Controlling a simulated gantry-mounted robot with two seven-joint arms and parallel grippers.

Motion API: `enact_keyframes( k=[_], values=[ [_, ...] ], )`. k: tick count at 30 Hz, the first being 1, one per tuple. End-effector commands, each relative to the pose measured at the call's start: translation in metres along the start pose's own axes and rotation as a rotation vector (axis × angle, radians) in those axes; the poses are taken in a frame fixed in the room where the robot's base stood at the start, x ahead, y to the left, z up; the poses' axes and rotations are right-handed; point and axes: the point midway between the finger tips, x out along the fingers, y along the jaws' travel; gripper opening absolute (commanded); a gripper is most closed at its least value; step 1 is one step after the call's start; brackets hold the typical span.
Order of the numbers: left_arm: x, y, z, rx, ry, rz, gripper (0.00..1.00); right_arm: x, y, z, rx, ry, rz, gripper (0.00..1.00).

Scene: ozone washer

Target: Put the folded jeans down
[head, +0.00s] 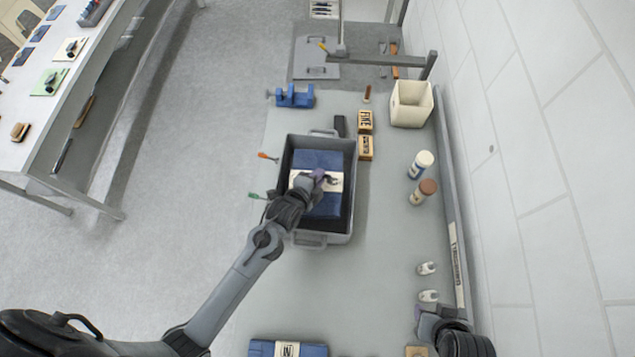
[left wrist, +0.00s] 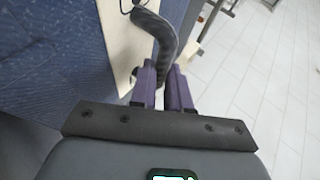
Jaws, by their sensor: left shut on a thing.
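The folded jeans (head: 320,160) are a blue bundle with a cream band around the middle, within the outline of a grey tray (head: 348,222) in the head view. I cannot tell if they touch the tray floor. My left gripper (head: 320,179) is over the band. In the left wrist view the jeans (left wrist: 45,60) fill the left side, and the purple fingers (left wrist: 166,90) are shut on a dark curved handle (left wrist: 158,28) at the band. My right gripper (head: 428,316) is at the lower right of the head view, its jaws unclear.
A second blue bundle (head: 262,349) lies at the bottom edge. Right of the tray are two labelled blocks (head: 366,148), two capped bottles (head: 421,165) and a cream bin (head: 411,103). A blue clamp (head: 294,96) stands behind.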

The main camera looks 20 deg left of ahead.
Motion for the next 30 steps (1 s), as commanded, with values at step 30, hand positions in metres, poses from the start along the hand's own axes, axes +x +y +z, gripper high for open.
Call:
enact_keyframes(
  k=[30],
  values=[
    [0.015,0.024,0.006,0.001,0.001,-0.004,0.0,0.021,-0.002,0.006,0.006,0.001,-0.005,0.43]
  ],
)
